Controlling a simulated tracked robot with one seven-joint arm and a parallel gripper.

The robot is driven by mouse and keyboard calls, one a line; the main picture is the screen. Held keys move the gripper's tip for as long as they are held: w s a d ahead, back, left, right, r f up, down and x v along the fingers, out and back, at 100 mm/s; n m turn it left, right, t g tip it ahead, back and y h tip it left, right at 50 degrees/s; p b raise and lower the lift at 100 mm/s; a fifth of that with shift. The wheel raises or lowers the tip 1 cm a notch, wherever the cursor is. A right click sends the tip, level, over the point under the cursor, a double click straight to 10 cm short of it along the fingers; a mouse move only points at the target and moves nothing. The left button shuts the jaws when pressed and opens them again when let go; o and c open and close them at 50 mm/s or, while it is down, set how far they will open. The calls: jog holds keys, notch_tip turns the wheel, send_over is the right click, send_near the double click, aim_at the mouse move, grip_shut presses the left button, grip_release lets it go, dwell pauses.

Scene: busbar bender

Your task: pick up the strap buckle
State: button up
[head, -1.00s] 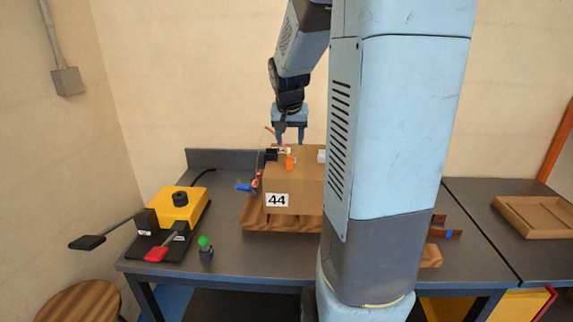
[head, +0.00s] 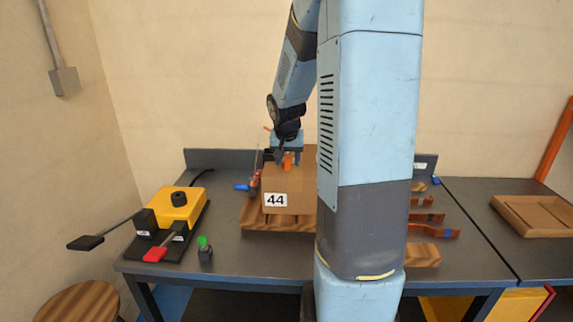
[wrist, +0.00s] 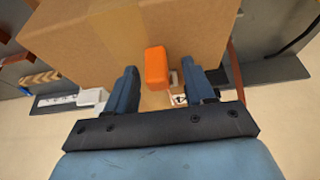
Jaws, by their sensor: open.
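A cardboard box (head: 290,187) marked 44 stands on the workbench. A small orange block (head: 288,161), which looks to be the strap buckle, is at the top of the box. It shows in the wrist view (wrist: 157,67) as a rounded upright block. My gripper (head: 287,154) is pointing down at the box top. In the wrist view my gripper (wrist: 159,78) is open, with one finger on each side of the orange block and a gap on both sides. I cannot tell how deep the fingers reach around it.
A yellow bending tool (head: 178,207) with black and red levers and a green-knobbed piece (head: 204,248) stand on the left. Copper-coloured bars (head: 432,231) lie right of my arm. An empty wooden tray (head: 533,215) is at the far right. The front left bench is mostly clear.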

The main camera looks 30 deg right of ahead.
grip_shut()
dwell(0.5)
